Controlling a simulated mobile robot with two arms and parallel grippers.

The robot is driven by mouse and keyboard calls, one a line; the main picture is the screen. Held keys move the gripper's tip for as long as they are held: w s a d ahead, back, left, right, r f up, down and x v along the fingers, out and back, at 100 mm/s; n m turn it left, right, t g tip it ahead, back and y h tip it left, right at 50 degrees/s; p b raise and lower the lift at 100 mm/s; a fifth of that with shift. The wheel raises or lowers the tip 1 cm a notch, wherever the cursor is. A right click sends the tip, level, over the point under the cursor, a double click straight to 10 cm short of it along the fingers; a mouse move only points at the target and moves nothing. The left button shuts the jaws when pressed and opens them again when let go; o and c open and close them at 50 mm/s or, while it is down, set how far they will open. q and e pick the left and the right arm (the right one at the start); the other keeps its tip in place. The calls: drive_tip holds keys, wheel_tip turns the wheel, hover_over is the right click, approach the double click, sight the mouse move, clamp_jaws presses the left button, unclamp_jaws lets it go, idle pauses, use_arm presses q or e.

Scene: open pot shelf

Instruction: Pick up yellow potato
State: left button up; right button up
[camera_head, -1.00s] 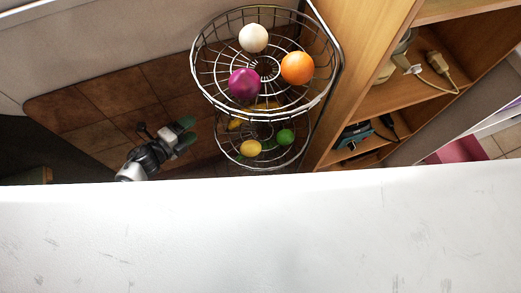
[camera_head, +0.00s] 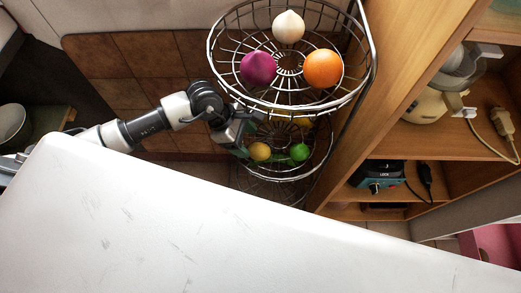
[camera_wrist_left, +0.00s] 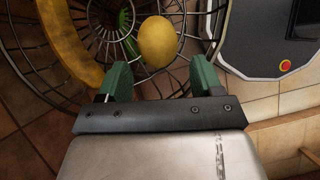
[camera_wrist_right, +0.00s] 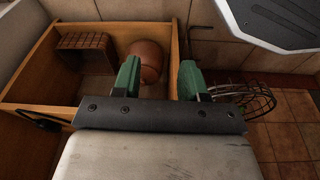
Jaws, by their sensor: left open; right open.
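The yellow potato (camera_head: 260,151), a small yellow oval, lies in the lower wire basket of the rack in the head view. In the left wrist view the potato (camera_wrist_left: 158,40) sits just beyond the gap between my green fingertips. My left gripper (camera_wrist_left: 160,78) is open and empty there, apart from the potato. In the head view the left gripper (camera_head: 243,133) is at the left side of the lower basket, below the upper one. My right gripper (camera_wrist_right: 160,78) is open and empty, facing a wooden shelf in the right wrist view; it is outside the head view.
The upper basket (camera_head: 222,84) holds a white bulb (camera_head: 288,27), a purple ball (camera_head: 258,69) and an orange (camera_head: 323,68). A green fruit (camera_head: 299,152) lies right of the potato. A long yellow curved item (camera_wrist_left: 75,45) lies left in the left wrist view. The wooden shelf (camera_head: 352,125) stands beside the rack.

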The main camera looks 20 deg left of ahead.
sight(256, 147)
use_arm(q)
drive_tip(key=x, duration=0.4)
drive_tip(key=shift+w+d, duration=0.15)
drive_tip(key=shift+d, duration=0.2)
drive_tip(key=shift+d+f, duration=0.25)
drive_tip(key=shift+f, duration=0.2)
use_arm(e)
drive_tip(key=shift+w+a+r, duration=0.1)
drive_tip(key=shift+w+r, duration=0.2)
drive_tip(key=shift+r, duration=0.55)
use_arm(q)
drive_tip(key=c, duration=0.6)
drive_tip(key=shift+c, duration=0.6)
drive_tip(key=shift+r, duration=0.15)
